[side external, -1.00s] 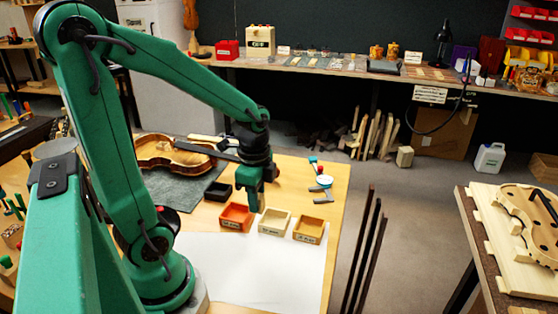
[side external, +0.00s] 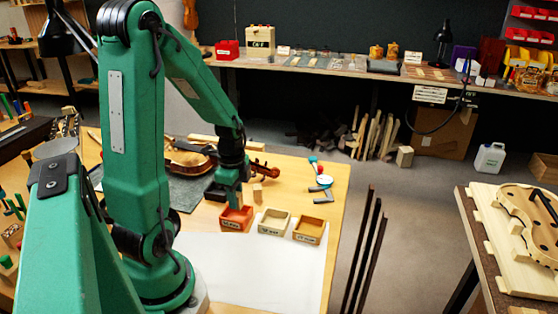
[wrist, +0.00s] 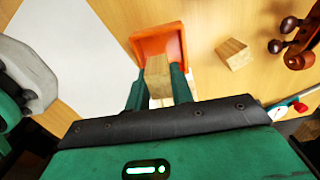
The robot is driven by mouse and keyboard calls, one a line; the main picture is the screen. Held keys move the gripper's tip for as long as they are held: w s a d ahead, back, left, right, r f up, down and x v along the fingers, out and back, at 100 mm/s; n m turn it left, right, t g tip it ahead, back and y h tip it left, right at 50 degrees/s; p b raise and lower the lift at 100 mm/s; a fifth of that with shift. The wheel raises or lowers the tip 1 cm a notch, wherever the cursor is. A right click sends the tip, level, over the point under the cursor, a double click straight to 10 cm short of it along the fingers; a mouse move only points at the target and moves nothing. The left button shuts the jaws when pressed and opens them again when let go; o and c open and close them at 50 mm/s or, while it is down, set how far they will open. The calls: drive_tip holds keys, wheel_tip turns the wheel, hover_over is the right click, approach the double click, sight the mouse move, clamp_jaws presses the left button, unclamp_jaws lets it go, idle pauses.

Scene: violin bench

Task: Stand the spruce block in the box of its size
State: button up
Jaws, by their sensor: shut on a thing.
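My gripper (side external: 235,203) is at the back edge of the orange box (side external: 236,219), fingers pointing down. In the wrist view my gripper (wrist: 158,88) is shut on a pale wooden block (wrist: 157,68), which overlaps the orange box (wrist: 160,35). I cannot tell whether the block's lower end is inside the box or just above it. A second wooden block (side external: 257,192) stands on the table behind the boxes; it also shows in the wrist view (wrist: 233,53). A cream box (side external: 274,222) and a tan box (side external: 309,230) stand to the right. Their labels are too small to read.
A white sheet (side external: 260,265) covers the table in front of the boxes. A violin scroll (side external: 262,170) lies behind the second block. A grey clamp-like tool (side external: 322,190) lies at the right.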

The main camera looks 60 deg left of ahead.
drive_tip(key=shift+a+f, duration=0.15)
drive_tip(key=shift+a, duration=0.15)
drive_tip(key=shift+f, duration=0.1)
drive_tip(key=shift+f, duration=1.9)
drive_tip(key=shift+f, duration=0.1)
drive_tip(key=o, duration=0.7)
drive_tip(key=shift+c, duration=0.2)
drive_tip(key=shift+r, duration=6.15)
